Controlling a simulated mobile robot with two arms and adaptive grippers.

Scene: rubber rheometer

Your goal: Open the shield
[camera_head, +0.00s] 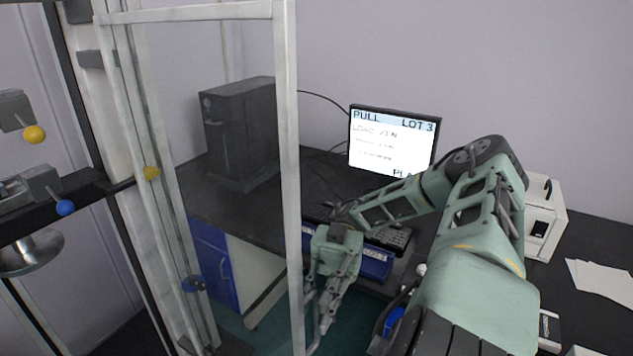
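My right gripper (318,325) points down just right of the frame's right-hand post, low in the view. Its fingers are close to the post, but I cannot tell whether they touch it or how far apart they are. The lower end of the post is cut off by the picture edge. My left gripper is not in view.
A monitor (392,142), a black computer tower (240,130) and a white box (543,220) stand on the dark desk (330,172). Paper sheets (600,278) lie at right. The machine has yellow (34,134) and blue (65,207) knobs.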

